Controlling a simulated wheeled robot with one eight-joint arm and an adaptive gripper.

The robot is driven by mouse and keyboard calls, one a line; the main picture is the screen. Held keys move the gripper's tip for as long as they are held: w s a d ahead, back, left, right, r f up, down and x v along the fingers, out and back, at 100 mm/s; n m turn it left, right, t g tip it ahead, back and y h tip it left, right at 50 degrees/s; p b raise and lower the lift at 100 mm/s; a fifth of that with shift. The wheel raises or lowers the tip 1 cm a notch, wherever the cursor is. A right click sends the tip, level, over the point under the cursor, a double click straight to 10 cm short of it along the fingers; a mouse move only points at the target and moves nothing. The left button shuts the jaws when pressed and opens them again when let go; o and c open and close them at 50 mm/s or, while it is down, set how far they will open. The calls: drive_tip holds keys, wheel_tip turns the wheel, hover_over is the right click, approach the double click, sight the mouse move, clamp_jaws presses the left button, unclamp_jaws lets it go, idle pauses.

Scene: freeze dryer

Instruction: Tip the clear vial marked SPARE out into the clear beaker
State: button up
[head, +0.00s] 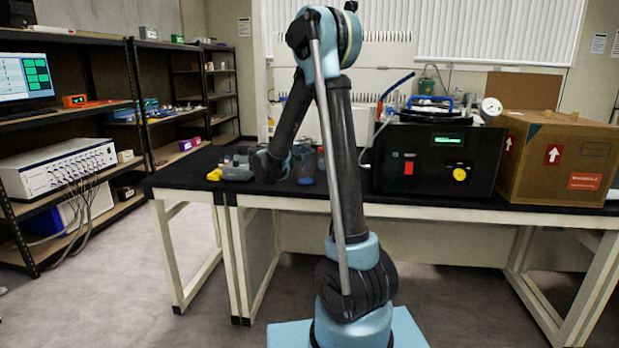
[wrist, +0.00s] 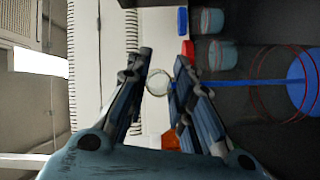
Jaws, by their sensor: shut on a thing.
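My gripper (wrist: 163,62) is shut on a small clear round thing (wrist: 158,83), which shows as a pale ring between the fingers in the wrist view. It looks like the clear vial, but no SPARE mark can be read and its contents cannot be made out. A large clear vessel with thin reddish rims (wrist: 262,84), perhaps the beaker, stands to the right of the fingers in that sideways view, apart from them. A blue disc and stem show in or behind it. In the head view my gripper is low over the bench and is hard to make out.
Two teal-topped containers (wrist: 222,56) stand near the clear vessel. A yellow object (head: 237,172) lies at the bench's left end. A black machine (head: 438,158) and a cardboard box (head: 556,160) fill the right of the bench. A white pegged panel stands behind.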

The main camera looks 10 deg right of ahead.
idle(0.3)
drive_tip(key=shift+w+d+n+g+y, duration=0.1)
drive_tip(key=shift+n+g+y, duration=0.4)
drive_tip(key=shift+g+y, duration=0.6)
drive_tip(key=shift+w, duration=0.1)
